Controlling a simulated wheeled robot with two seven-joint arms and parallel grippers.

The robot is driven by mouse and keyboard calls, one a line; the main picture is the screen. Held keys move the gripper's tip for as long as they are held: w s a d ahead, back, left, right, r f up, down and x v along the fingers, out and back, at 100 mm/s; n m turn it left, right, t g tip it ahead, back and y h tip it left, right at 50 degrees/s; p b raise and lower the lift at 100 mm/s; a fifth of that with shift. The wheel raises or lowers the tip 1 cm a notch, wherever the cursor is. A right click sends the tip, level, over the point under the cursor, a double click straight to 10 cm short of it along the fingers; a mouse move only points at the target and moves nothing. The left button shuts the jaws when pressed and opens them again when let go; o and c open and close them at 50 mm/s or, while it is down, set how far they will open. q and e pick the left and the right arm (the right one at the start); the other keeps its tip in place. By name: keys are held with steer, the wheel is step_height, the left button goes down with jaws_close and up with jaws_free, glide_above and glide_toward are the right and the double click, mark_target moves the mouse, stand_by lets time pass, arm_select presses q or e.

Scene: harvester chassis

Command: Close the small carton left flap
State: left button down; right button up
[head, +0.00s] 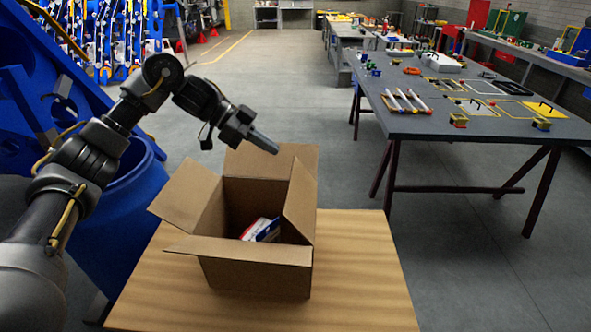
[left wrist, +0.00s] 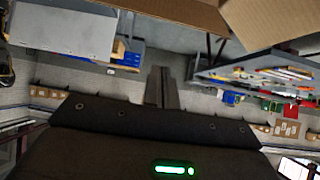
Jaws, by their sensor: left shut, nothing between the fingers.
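A small open cardboard carton (head: 255,278) stands on a wooden-topped table. Its left flap (head: 185,194) is open and sticks out to the left, tilted upward. The back flap (head: 265,162) stands up, the front flap (head: 237,251) sticks out toward me, and the right flap (head: 301,198) leans upright or slightly inward. A white, blue and red packet (head: 261,230) lies inside. My left gripper (head: 265,143) is shut and empty, above the carton's back flap and apart from the left flap. Its shut fingers also show in the left wrist view (left wrist: 162,88), below brown cardboard (left wrist: 270,22). My right gripper is out of view.
The wooden table top (head: 365,275) is clear right of the carton. A blue barrel (head: 115,225) stands to its left, under my left arm. A dark workbench (head: 465,110) with tools stands at the right. Grey floor lies between.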

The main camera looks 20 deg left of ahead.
mark_target(291, 181)
arm_select(q)
steer(key=p+x, duration=0.1)
steer(key=x, duration=0.2)
steer(key=p+x, duration=0.1)
steer(key=x, duration=0.2)
steer(key=p+x, duration=0.1)
steer(key=x, duration=0.2)
steer(key=shift+s+d+r+p, duration=0.1)
steer(key=shift+s+d+p, duration=0.2)
steer(key=shift+d, duration=0.1)
steer(key=a+f, duration=0.1)
steer(key=a+f+p, duration=0.1)
steer(key=shift+s+a, duration=0.15)
steer(key=shift+a, duration=0.1)
steer(key=shift+s+a+f+p, duration=0.1)
steer(key=shift+a+f+p, duration=0.2)
steer(key=shift+f, duration=0.05)
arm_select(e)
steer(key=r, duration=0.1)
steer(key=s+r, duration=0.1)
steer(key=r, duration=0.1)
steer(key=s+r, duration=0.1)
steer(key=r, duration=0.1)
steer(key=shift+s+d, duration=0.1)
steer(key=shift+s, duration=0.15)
arm_select(q)
steer(key=shift+a, duration=0.1)
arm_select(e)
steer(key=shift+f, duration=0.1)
